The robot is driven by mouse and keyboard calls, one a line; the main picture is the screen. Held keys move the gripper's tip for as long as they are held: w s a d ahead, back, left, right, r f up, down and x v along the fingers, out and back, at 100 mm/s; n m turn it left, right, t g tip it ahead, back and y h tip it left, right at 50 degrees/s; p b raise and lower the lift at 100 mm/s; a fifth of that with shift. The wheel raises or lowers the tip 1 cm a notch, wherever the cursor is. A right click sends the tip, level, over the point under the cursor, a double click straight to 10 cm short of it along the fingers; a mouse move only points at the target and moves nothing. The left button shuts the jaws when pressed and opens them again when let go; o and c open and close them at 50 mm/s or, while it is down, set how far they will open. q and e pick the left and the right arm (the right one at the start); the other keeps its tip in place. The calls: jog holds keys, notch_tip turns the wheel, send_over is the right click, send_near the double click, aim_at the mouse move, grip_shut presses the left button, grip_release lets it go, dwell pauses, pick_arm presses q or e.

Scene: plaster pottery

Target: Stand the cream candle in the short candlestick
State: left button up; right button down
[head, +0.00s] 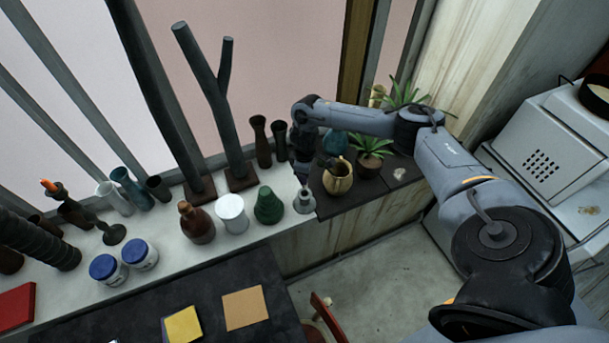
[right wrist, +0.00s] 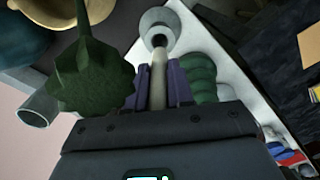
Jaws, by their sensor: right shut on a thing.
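The cream candle (right wrist: 158,80) is between the fingers of my right gripper (right wrist: 154,88), which is shut on it in the right wrist view. Its far end points at the dark socket of a grey candlestick (right wrist: 157,18). I cannot tell whether the candle touches the socket or is inside it. In the head view the short grey candlestick (head: 304,203) stands at the right end of the white sill, directly below my right gripper (head: 302,172). The candle is mostly hidden there by the gripper. My left gripper is not in view.
A green bottle (head: 268,206), a white jar (head: 232,213) and a brown bottle (head: 196,223) stand left of the candlestick. A tan pitcher (head: 338,178) and a potted plant (head: 370,156) stand close on its right. Dark vases (head: 261,141) stand behind.

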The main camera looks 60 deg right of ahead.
aim_at(306, 191)
jog(key=shift+f+b, duration=1.75)
jog(key=shift+f, duration=0.05)
jog(key=shift+f+b, duration=0.5)
jog(key=shift+f, duration=0.8)
jog(key=shift+f+b, duration=0.6)
jog(key=shift+f, duration=0.8)
jog(key=shift+s+f, duration=0.1)
jog(key=shift+f, duration=0.35)
jog(key=shift+d+f, duration=0.1)
jog(key=c, duration=1)
grip_release()
jog(key=shift+s, duration=0.1)
jog(key=shift+c, duration=0.2)
jog(key=shift+o, duration=0.6)
jog(key=r, duration=0.4)
jog(key=r+p, duration=0.1)
jog(key=r, duration=0.3)
jog(key=r+p, duration=0.1)
jog(key=r, duration=0.3)
jog(key=shift+w, duration=0.25)
